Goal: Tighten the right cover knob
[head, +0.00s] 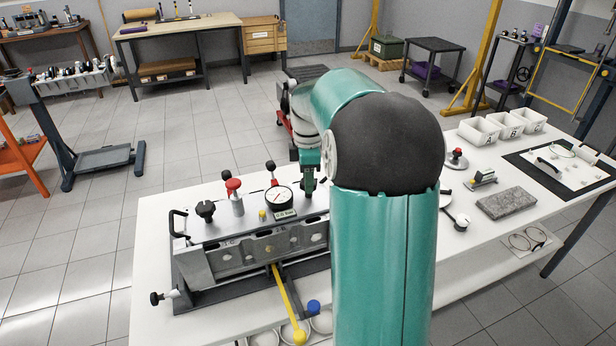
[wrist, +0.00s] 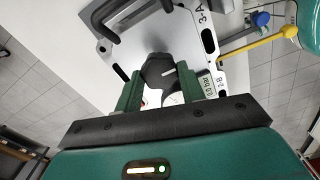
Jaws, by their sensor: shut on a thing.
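The right cover knob (wrist: 158,72) is a dark lobed knob with a white mark, standing on the light cover plate (wrist: 185,38) in the wrist view. My gripper (wrist: 160,82) has its two green fingers on either side of the knob, shut on it. In the head view my gripper (head: 308,188) reaches down at the right part of the engine fixture, and my arm hides the knob. The other black cover knob (head: 205,209) stands at the left end of the cover.
A round gauge (head: 279,199) with a label and a red-topped knob (head: 234,187) stand close left of my gripper. A dark handle (wrist: 125,14) rises near the held knob. A yellow lever (head: 287,303) sticks out in front. Small parts and white bins (head: 479,131) are on the table's right.

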